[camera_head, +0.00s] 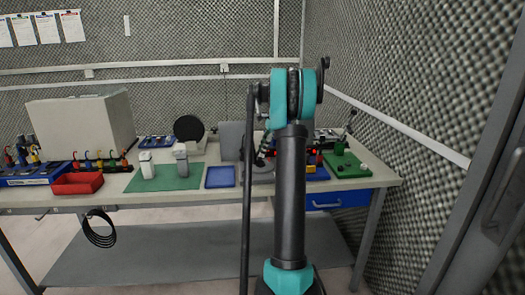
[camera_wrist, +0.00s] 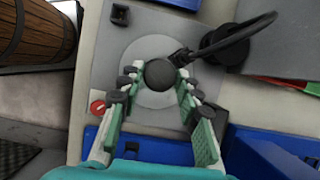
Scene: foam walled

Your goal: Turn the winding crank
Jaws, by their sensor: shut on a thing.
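The winding crank shows in the wrist view as a round black knob (camera_wrist: 160,73) over a pale disc on a grey plate (camera_wrist: 110,45). My gripper (camera_wrist: 157,77) has its green-padded fingers on either side of the knob and is shut on it. The crank's arm below the knob is hidden. A dark curved bar or cable (camera_wrist: 235,35) runs from beside the knob to the upper right, past a black round part. In the head view my arm hides most of this device, and the gripper is hard to make out.
A red round button (camera_wrist: 97,107) sits on the plate's left. A wooden barrel (camera_wrist: 32,32) stands at upper left. On the bench are a green mat (camera_head: 180,183), a blue tray (camera_head: 220,177), a red bin (camera_head: 77,183) and a green board (camera_head: 347,166). A foam wall bounds the right.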

